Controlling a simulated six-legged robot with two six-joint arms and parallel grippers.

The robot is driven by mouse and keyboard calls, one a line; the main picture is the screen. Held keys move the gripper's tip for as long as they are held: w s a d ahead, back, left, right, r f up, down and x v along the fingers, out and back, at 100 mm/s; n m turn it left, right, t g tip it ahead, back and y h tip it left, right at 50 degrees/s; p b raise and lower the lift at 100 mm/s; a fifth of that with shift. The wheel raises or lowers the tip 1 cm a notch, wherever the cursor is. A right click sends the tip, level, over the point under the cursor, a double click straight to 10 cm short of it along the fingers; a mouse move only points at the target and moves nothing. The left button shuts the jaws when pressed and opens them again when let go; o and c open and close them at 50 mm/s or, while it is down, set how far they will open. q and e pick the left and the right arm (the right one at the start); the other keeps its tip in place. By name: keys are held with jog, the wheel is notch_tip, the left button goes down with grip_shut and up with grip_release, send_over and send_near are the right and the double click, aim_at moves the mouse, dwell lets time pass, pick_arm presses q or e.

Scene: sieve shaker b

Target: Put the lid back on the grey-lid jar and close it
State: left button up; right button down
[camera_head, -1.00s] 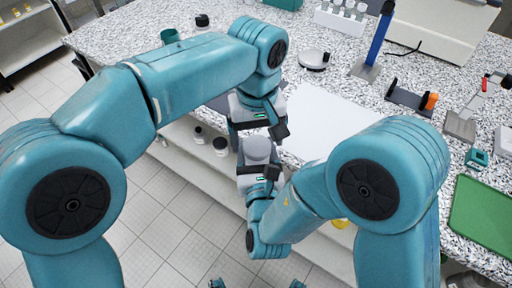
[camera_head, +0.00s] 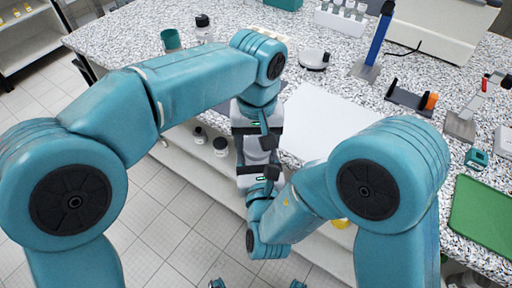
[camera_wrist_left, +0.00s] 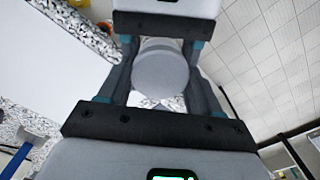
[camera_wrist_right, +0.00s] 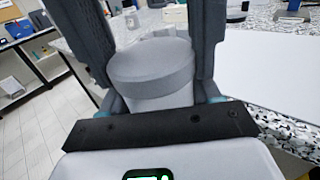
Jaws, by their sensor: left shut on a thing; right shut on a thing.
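The grey-lid jar (camera_wrist_right: 160,98) is a pale cylinder held upright between the fingers of my right gripper (camera_head: 262,172). Its wider grey lid (camera_wrist_right: 152,63) rests on top, with no clear gap visible in the right wrist view. My left gripper (camera_head: 258,130) is just above the right one in the head view. Its fingers are shut on the round grey lid, which also shows in the left wrist view (camera_wrist_left: 160,76). Jar and lid are mostly hidden by the grippers in the head view. I cannot tell whether the lid is tight.
The jar is held in front of the speckled bench, off its edge. A large white sheet (camera_head: 325,125) lies on the bench. A black-capped bottle (camera_head: 204,30) and green cup (camera_head: 170,40) stand at the back left. Small dark-capped jars (camera_head: 221,147) stand on the lower shelf.

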pick_arm(q)
jog(key=m, duration=0.4)
jog(key=o, duration=1.2)
jog(key=shift+r, duration=2.25)
jog(key=shift+c, duration=0.5)
